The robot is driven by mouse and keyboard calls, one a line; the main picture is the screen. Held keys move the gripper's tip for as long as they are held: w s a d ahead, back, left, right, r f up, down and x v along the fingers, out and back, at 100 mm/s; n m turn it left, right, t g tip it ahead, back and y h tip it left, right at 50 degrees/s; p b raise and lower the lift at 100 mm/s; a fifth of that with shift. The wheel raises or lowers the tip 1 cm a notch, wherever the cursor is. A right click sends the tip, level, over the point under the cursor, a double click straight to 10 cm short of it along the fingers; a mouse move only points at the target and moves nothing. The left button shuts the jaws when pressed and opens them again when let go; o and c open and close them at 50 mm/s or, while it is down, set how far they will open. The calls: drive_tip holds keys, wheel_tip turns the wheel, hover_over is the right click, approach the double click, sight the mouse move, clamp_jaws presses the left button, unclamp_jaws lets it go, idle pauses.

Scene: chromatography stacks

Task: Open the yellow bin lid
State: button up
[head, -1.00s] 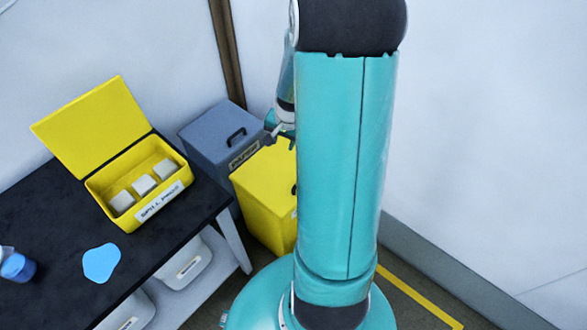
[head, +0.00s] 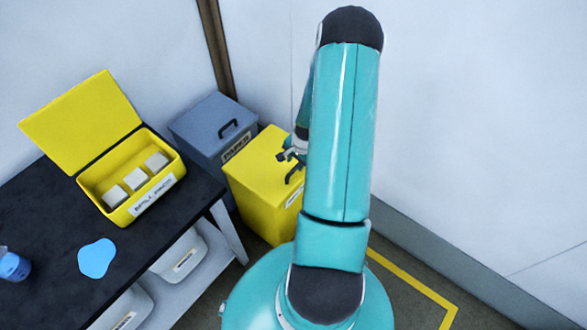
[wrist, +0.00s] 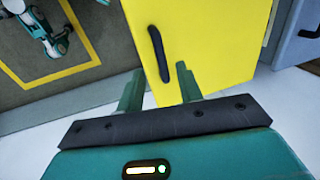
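The yellow bin (head: 252,172) stands on the floor beside the dark bench, with its flat lid shut. In the wrist view the yellow lid (wrist: 205,45) fills the upper middle and bears a black bar handle (wrist: 158,52). My gripper (head: 290,156) is above the lid near its right side, and my arm hides part of the bin. In the wrist view my gripper (wrist: 158,83) is open and empty. Its two fingers point toward the near end of the handle; I see no contact with it.
A grey bin (head: 198,128) labelled paper stands behind the yellow bin. On the black bench (head: 50,215) are an open yellow box (head: 150,207) of pale blocks, a blue patch (head: 97,258) and a blue-capped bottle (head: 14,266). White walls stand behind; open floor lies right.

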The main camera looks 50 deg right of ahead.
sight(293, 171)
drive_tip(key=f, duration=0.2)
drive_tip(key=w+f, duration=0.1)
drive_tip(key=f, duration=0.2)
drive_tip(key=shift+w+f, duration=0.1)
drive_tip(key=shift+f, duration=0.25)
clamp_jaws()
